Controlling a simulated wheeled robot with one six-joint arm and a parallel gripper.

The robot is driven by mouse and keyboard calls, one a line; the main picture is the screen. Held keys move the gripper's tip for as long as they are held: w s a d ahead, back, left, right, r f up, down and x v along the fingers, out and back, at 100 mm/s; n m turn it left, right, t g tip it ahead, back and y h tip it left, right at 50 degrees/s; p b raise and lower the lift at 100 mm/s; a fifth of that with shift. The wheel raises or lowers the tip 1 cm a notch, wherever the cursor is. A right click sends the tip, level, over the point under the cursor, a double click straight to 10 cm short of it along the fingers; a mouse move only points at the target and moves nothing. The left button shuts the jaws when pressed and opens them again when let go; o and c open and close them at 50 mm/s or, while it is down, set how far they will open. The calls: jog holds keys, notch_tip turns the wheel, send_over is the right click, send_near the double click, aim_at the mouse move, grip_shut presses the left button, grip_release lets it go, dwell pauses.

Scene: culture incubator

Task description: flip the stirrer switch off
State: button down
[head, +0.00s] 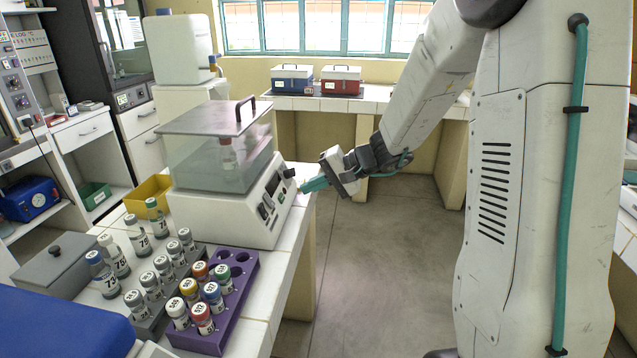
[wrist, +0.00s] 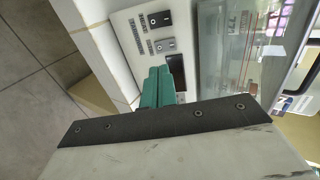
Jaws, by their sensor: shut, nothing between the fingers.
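The white incubator (head: 215,215) stands on the tiled bench, with a clear lidded chamber on top and a sloping front panel (head: 275,205). In the wrist view the panel (wrist: 128,30) carries a black rocker switch (wrist: 160,19) and, nearer my fingers, a grey rocker switch (wrist: 165,45). A dark display (wrist: 177,72) is beside the fingers. The labels are too small to read, so I cannot tell which switch is the stirrer's. My gripper (head: 304,187) is shut and empty, its green fingers (wrist: 158,72) close to the panel; contact cannot be told.
A purple rack (head: 245,285) of capped vials and several loose bottles stand on the near bench. The clear chamber (wrist: 235,50) lies right of the panel in the wrist view. The floor right of the bench is open.

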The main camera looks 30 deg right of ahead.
aim_at(272, 204)
jog(key=x, duration=0.9)
